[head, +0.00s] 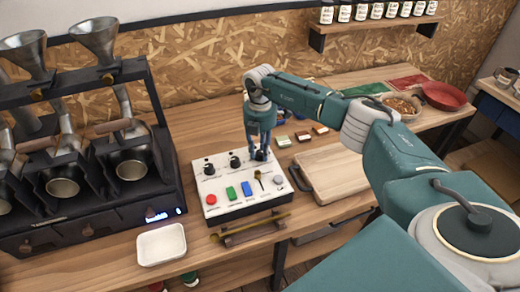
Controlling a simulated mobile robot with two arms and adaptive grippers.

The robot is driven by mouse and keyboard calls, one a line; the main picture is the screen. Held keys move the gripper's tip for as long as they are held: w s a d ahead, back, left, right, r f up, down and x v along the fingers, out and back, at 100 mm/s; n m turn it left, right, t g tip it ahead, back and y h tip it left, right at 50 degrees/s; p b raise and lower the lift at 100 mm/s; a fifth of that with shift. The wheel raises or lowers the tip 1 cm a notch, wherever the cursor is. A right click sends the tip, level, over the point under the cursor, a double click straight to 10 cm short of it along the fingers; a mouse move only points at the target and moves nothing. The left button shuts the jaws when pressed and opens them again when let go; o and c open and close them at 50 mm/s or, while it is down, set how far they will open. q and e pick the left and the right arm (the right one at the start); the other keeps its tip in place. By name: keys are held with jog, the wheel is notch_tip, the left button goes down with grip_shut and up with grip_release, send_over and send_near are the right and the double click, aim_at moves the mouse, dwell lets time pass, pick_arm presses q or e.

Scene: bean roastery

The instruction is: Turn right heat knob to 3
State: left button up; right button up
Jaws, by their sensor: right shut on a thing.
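A white control panel (240,209) with a dark base lies on the wooden bench. Two black knobs stand uncovered along its back: the left knob (209,169) and the middle knob (235,162). My right gripper (261,155) reaches down over the right heat knob at the panel's back right and is shut on it. The fingers hide most of that knob, and its setting cannot be read. Red, green and blue buttons, a small lever (260,180) and a grey round button line the panel's front. My left gripper is not in view.
A black roasting machine (100,190) with metal funnels stands at the left. A white tray (161,245) sits in front. A wooden board (335,175) lies right of the panel, and a brass-coloured tool (250,226) lies before it.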

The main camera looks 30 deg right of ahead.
aim_at(260, 152)
dwell(0.4)
jog(key=o, duration=1.2)
jog(key=shift+c, duration=0.2)
notch_tip(260, 152, up, 12)
